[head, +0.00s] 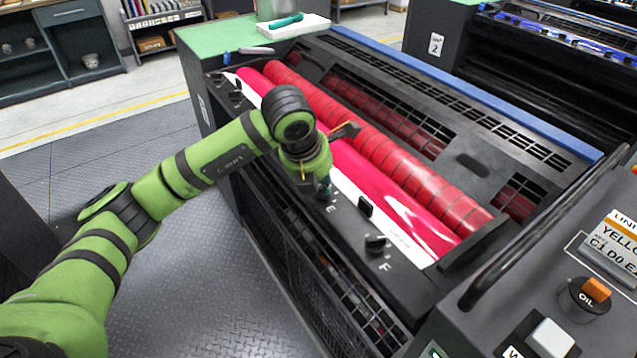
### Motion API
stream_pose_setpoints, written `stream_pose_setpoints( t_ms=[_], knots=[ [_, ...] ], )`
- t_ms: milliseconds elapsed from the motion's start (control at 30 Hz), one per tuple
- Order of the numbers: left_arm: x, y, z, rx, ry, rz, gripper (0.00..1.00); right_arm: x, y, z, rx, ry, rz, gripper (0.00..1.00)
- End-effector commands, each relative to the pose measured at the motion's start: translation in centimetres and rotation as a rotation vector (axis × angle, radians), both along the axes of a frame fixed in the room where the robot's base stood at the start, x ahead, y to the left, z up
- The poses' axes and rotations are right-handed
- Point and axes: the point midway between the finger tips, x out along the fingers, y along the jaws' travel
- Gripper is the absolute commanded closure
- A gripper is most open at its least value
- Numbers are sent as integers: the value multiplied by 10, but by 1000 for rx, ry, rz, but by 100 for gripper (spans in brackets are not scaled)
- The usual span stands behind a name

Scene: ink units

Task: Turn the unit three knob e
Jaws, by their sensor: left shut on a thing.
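My left gripper (325,187) reaches down from the green left arm to the black knob rail along the front of the ink unit. It is shut on knob e, next to the white letter E (331,208) on the rail. The fingers and wrist hide most of that knob, so its pointing direction cannot be told. The black knob marked F (376,243) stands on the rail nearer to me. My right gripper is not in view.
Red ink rollers (400,165) lie right behind the rail. A dark upright tab (365,206) stands between E and F. More small knobs (236,97) sit at the far end. A console with an orange OIL switch (597,290) is at the right. The floor at left is clear.

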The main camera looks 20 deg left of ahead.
Motion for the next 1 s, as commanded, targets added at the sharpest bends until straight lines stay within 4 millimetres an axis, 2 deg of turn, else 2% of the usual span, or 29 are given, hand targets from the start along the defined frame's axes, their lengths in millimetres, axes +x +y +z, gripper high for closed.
stream_pose_setpoints(
  t_ms=[267,300,333,733,867,1000],
  knots=[
    [0,0,1,0,-1,0,100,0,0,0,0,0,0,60],
    [0,0,1,0,-1,0,70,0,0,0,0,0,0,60],
    [0,0,1,0,-1,0,58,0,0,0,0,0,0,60],
    [-1,0,4,-1,-1,-1,57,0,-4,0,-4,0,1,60],
    [-6,2,20,0,-6,-1,57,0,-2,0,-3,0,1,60],
    [-17,4,47,0,-7,-2,57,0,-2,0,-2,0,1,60]
  ],
)
